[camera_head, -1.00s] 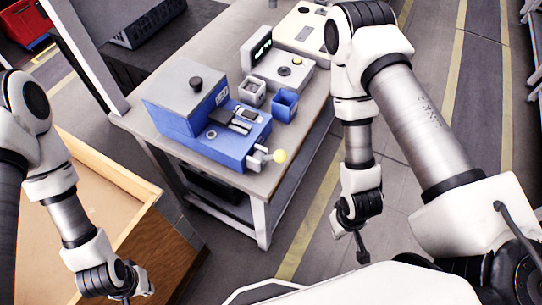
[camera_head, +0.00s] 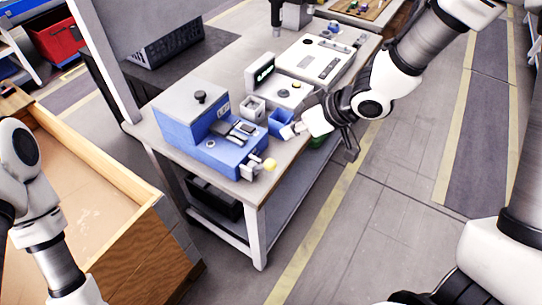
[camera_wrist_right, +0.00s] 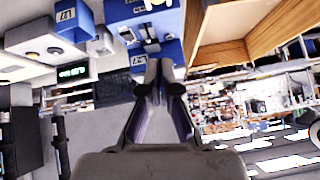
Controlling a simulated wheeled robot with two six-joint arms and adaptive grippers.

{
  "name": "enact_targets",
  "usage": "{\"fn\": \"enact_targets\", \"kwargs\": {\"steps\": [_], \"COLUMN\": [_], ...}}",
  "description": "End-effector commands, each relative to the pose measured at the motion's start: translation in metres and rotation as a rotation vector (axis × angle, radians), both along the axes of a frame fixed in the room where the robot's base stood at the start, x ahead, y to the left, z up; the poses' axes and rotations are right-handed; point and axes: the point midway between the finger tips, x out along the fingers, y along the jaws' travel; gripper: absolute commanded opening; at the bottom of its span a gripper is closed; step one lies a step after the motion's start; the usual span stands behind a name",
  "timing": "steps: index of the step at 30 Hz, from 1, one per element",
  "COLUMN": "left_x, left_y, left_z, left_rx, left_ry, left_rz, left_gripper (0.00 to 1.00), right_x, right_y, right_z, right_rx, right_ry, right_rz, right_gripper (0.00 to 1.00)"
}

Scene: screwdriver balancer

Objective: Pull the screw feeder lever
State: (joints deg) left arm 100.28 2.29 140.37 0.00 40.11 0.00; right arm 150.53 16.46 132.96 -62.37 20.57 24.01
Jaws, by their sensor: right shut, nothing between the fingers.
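The screw feeder is a blue and grey machine (camera_head: 180,122) on the table. Its lever sticks out at the front right and ends in a yellow knob (camera_head: 270,165). My right gripper (camera_head: 289,131) is shut and empty, above and to the right of the knob, with a gap visible between them. The wrist view shows its dark fingers (camera_wrist_right: 166,72) closed towards each other, with the blue machine (camera_wrist_right: 135,12) beyond. I cannot make out the knob there. My left gripper is out of view below the bottom edge.
A blue bin (camera_head: 281,121) and a white bin (camera_head: 252,108) stand close to my right gripper. Behind them is a console with a green display (camera_head: 263,73). A wooden crate (camera_head: 150,248) stands left of the table. Floor right of the table is clear.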

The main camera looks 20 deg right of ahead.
Motion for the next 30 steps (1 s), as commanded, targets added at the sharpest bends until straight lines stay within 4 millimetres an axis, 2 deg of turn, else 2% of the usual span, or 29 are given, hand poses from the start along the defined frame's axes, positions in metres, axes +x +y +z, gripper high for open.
{"fn": "enact_targets", "kwargs": {"steps": [3,14,28,29,30], "left_x": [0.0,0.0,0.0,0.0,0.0], "left_y": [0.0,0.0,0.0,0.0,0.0], "left_z": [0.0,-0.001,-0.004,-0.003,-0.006], "left_rx": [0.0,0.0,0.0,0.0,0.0], "left_ry": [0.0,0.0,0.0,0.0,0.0], "left_rz": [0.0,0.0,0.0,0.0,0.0], "left_gripper": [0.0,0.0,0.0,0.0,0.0], "right_x": [0.003,0.005,0.052,0.054,0.048], "right_y": [0.0,0.003,0.044,0.047,0.043], "right_z": [0.009,0.003,-0.065,-0.07,-0.077], "right_rx": [0.0,-0.003,-0.004,-0.002,0.003], "right_ry": [-0.023,-0.017,-0.016,-0.017,-0.013], "right_rz": [0.0,0.0,0.002,0.003,-0.002], "right_gripper": [0.0,0.0,0.0,0.0,0.0]}}
